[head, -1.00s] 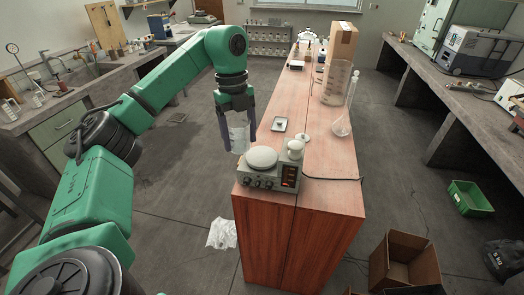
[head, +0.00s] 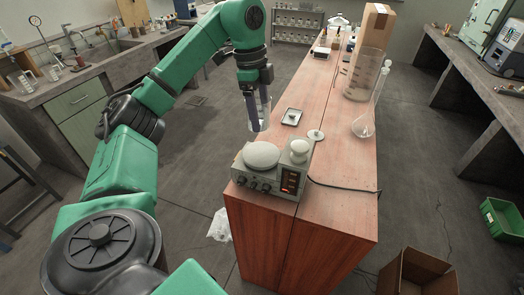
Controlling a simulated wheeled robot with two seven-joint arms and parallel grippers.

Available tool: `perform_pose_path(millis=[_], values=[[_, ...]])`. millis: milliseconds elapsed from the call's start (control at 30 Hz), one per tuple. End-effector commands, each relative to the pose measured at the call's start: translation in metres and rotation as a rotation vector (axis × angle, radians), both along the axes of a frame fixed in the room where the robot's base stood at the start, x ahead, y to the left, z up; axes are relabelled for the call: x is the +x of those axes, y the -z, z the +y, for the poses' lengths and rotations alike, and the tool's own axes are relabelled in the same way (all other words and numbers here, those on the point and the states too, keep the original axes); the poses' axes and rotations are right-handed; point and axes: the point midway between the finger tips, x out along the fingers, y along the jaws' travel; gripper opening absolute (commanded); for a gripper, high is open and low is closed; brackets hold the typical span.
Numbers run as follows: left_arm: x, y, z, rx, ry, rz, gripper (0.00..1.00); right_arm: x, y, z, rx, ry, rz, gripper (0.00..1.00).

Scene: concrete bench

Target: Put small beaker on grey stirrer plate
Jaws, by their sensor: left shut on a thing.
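The grey stirrer plate (head: 262,155) is a round pale disc on a grey box with knobs and a red display, at the near end of the wooden bench. My left gripper (head: 258,117) points down behind the plate in the picture and is shut on the small beaker (head: 259,113). The beaker is clear glass, roughly upright, and partly hidden by the dark fingers. It appears apart from the plate, near the bench's left edge. My right gripper is not in view.
On the wooden bench (head: 325,195) are a small dark-rimmed tray (head: 292,117), a white disc (head: 316,135), a clear flask (head: 366,122), a large glass cylinder (head: 362,80) and a cardboard box (head: 374,35). A black cable runs right from the stirrer.

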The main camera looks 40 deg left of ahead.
Motion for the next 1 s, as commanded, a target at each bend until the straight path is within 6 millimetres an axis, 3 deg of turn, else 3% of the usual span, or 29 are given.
perform_pose_path(millis=[33, 167, 300, 400, 767, 800, 833, 1000], values=[[0.0, 0.028, 0.0, -0.001, 0.002, 0.006, 0.08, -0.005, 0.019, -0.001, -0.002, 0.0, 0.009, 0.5], [-0.001, 0.049, 0.001, 0.002, 0.001, 0.005, 0.08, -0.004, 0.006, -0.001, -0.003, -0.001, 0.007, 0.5], [0.0, 0.071, 0.0, 0.001, 0.0, 0.003, 0.08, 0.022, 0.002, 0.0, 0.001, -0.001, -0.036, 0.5], [0.0, 0.09, 0.0, 0.002, 0.0, 0.004, 0.08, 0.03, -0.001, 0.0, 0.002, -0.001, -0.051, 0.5], [0.001, 0.1, 0.0, 0.0, 0.001, 0.0, 0.08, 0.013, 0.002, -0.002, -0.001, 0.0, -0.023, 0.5], [0.001, 0.1, 0.0, 0.0, 0.001, 0.0, 0.89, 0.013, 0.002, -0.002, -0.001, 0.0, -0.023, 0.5], [0.001, 0.1, 0.0, 0.0, 0.001, 0.0, 1.0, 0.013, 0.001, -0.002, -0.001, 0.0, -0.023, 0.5], [0.001, 0.1, 0.0, 0.0, 0.001, 0.0, 1.0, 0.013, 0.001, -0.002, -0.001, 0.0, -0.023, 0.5]])
